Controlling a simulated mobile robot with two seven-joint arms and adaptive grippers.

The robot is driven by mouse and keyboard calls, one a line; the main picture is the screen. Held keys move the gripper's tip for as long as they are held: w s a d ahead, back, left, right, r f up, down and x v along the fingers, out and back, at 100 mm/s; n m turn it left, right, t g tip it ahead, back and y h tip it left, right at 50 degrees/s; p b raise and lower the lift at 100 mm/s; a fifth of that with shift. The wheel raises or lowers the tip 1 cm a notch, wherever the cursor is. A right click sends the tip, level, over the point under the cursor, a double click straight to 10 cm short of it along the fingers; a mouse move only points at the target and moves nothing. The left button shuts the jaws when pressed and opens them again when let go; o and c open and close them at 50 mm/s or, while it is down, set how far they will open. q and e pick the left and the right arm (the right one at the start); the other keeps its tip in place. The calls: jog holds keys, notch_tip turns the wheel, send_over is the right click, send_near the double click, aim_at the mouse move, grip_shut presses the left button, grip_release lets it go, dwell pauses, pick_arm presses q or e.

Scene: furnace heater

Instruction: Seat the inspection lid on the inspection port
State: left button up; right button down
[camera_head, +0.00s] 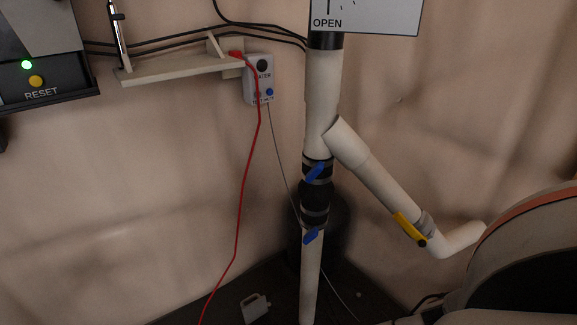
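No inspection lid can be made out in the head view, and I cannot tell for sure which part is the inspection port. A white vertical pipe (322,90) runs down the middle, with a white side branch (372,178) angling down to the right. Neither of my grippers is in view.
Black couplings with blue handles (315,172) sit on the pipe. A yellow handle (409,228) is on the branch.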

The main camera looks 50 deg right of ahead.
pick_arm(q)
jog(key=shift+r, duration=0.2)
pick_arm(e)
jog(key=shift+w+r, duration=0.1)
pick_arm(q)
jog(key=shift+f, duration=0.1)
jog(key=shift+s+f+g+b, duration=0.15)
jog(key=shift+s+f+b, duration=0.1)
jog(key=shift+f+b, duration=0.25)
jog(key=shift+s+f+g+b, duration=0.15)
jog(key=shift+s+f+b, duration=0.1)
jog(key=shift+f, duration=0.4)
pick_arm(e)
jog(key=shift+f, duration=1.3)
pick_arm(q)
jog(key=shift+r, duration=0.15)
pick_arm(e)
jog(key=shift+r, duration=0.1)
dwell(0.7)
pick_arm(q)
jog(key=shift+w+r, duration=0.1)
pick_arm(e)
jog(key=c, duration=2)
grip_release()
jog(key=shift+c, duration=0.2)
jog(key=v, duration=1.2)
